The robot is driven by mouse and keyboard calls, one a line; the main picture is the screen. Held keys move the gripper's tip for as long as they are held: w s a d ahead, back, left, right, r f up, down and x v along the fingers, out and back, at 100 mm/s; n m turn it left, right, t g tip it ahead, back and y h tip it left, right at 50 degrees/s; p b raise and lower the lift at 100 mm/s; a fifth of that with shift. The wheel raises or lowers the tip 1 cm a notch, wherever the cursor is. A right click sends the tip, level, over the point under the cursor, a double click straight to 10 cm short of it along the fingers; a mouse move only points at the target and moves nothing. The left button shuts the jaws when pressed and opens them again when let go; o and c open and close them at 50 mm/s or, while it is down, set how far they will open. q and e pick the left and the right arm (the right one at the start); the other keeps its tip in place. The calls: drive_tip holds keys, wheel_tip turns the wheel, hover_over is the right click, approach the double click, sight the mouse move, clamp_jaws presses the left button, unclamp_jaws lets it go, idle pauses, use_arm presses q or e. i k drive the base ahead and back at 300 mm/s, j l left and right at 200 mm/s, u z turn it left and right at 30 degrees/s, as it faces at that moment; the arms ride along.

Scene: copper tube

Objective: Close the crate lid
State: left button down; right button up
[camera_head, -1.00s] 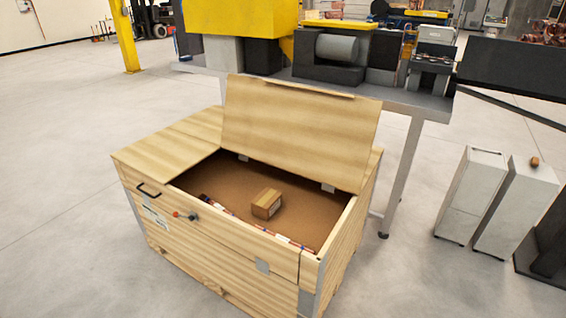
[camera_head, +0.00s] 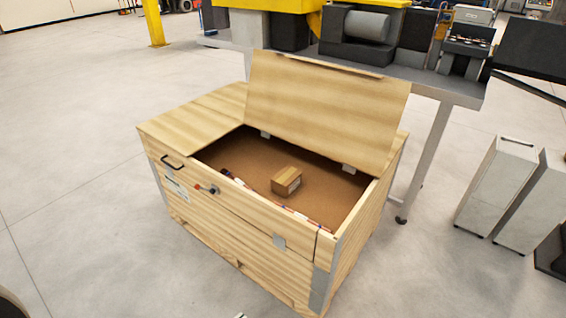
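The wooden crate (camera_head: 225,228) stands on the floor in the middle of the head view. Its hinged lid (camera_head: 325,110) is raised and leans back past upright at the crate's rear side. The opening shows a brown inside floor with a small cardboard box (camera_head: 287,181) on it. The left part of the crate top (camera_head: 195,120) is a fixed flat panel. The front wall carries a dark handle (camera_head: 172,163) and a small red-tipped latch (camera_head: 207,189). Neither of my grippers shows in the view.
A grey workbench (camera_head: 440,88) with yellow and dark machinery stands right behind the crate and the raised lid. Two pale upright cabinets (camera_head: 497,185) stand on the right.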

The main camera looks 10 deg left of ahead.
sight(351, 118)
drive_tip(key=i+l+u, duration=0.1)
drive_tip(key=l, duration=0.35)
drive_tip(key=i+l, duration=0.15)
drive_tip(key=l, duration=0.3)
drive_tip(key=i+l+u, duration=0.15)
drive_tip(key=l, duration=0.75)
drive_tip(key=i+l+u, duration=0.2)
drive_tip(key=i+l, duration=0.2)
drive_tip(key=l, duration=0.2)
drive_tip(key=i+l+u, duration=0.1)
drive_tip(key=l, duration=0.25)
drive_tip(key=i+l+u, duration=0.1)
drive_tip(key=i+l, duration=0.2)
drive_tip(key=i+l+u, duration=0.1)
drive_tip(key=l, duration=0.3)
drive_tip(key=i+l+u, duration=0.1)
drive_tip(key=i+l, duration=0.15)
drive_tip(key=l, duration=0.15)
drive_tip(key=i+l+u, duration=0.1)
drive_tip(key=l, duration=0.3)
drive_tip(key=i+l+u, duration=0.1)
drive_tip(key=l, duration=0.3)
drive_tip(key=i, duration=0.05)
